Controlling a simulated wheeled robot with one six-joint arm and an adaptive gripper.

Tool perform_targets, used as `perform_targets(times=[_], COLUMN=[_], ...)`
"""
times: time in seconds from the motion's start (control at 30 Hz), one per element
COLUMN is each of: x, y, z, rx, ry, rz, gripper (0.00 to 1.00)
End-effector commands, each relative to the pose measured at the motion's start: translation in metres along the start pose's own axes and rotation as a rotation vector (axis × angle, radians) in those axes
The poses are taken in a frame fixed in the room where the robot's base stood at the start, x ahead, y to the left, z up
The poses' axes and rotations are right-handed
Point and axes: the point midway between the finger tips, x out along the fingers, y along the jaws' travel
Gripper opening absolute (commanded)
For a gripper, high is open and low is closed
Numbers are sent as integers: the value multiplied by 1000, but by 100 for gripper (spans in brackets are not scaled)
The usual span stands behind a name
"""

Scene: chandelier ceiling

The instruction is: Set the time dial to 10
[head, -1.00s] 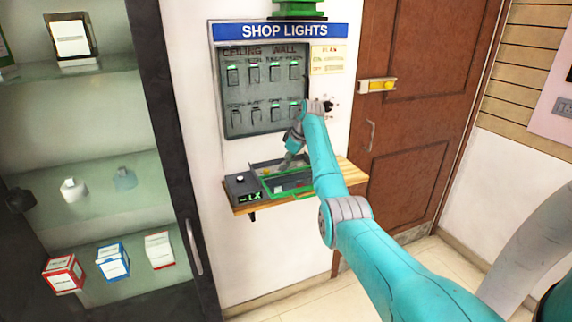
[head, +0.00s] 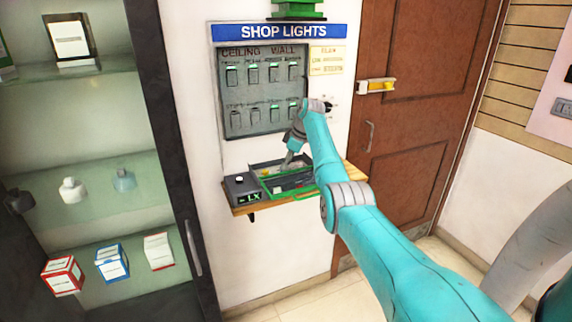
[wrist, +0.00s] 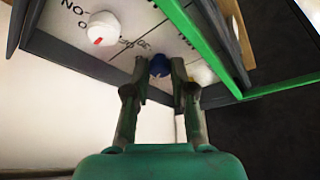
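A green-framed control box (head: 262,168) sits on the wooden shelf under the SHOP LIGHTS board. In the wrist view its pale face carries a white dial (wrist: 102,28) with a red mark and partly readable lettering. A blue knob (wrist: 160,66) sits further right, and a yellowish knob is partly hidden behind the right finger. I cannot read which one is the time dial. My gripper (wrist: 159,72) is open, its two fingers apart on either side of the blue knob; contact is not clear. In the head view my gripper (head: 289,157) reaches down into the box.
A dark unit with a green-lit display (head: 249,197) stands at the shelf's left end. The switch board (head: 262,95) is on the wall just above. A glass cabinet (head: 90,150) is at left, a brown door (head: 415,120) at right.

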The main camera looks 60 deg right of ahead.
Motion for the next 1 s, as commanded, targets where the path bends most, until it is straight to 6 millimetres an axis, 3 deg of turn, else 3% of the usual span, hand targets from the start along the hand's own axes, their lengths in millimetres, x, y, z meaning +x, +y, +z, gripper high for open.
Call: perform_targets(times=[0.03,0.1,0.5,1.0], x=[1,1,-6,-95], y=[0,0,0,0], z=[0,0,0,0], rx=[0,0,1,1], ry=[-1,-1,0,1], rz=[-1,-1,1,1], gripper=[36,49,49,49])
